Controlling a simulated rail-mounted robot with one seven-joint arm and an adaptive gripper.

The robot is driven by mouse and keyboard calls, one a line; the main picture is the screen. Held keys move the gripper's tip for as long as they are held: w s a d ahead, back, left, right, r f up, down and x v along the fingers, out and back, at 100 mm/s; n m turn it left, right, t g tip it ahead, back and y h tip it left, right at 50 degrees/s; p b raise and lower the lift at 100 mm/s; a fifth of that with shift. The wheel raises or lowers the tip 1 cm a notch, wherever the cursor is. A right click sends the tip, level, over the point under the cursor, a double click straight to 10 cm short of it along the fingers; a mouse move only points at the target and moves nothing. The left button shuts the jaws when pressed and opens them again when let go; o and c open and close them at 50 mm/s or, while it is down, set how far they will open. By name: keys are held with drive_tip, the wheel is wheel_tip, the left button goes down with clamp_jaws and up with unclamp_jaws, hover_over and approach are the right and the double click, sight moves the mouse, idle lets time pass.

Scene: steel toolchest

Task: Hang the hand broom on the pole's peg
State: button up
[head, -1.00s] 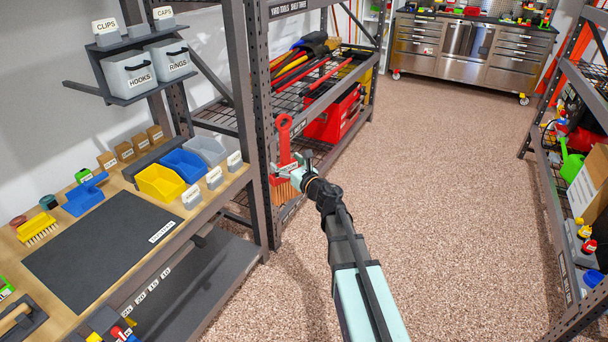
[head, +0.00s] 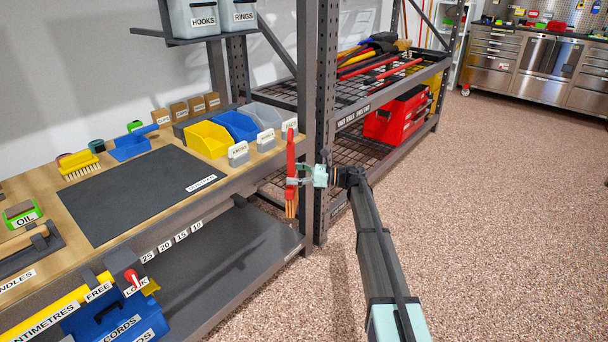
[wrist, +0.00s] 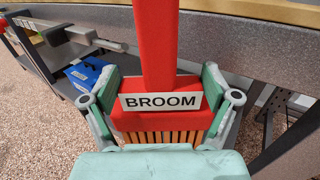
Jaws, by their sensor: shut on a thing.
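The hand broom (head: 291,154) has a red handle and head with orange-brown bristles. It hangs upright in the air at the front right corner of the workbench, bristles down. My gripper (head: 293,181) is shut on its head. In the wrist view the broom (wrist: 157,42) runs up and away from me, its BROOM label facing the camera. Both pads of my gripper (wrist: 160,101) press on the sides of the head. I cannot pick out the pole's peg with certainty in either view.
The workbench (head: 70,175) carries a dark mat (head: 140,190), a yellow bin (head: 207,139) and label blocks. A grey rack upright (head: 322,120) stands just right of the broom. A yellow bar (head: 50,312) and blue box (head: 110,322) are at lower left. The floor at right is clear.

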wheel_tip(320, 180, down, 14)
drive_tip(key=w+a+n+g+b, duration=0.2)
drive_tip(key=n+g+b, duration=0.3)
drive_tip(key=g+b, duration=0.3)
drive_tip(key=shift+a+r+n+g+h+b, duration=0.15)
drive_tip(key=shift+a+n+g+h+b, duration=0.2)
drive_tip(key=shift+b, duration=0.25)
drive_tip(key=s+a+f+p, duration=0.1)
drive_tip(key=s+a, duration=0.6)
drive_tip(key=s, duration=0.1)
drive_tip(key=shift+s+a+f+p, duration=0.25)
drive_tip(key=shift+s+f+p, duration=0.05)
drive_tip(key=shift+p, duration=0.1)
idle(0.4)
idle(0.3)
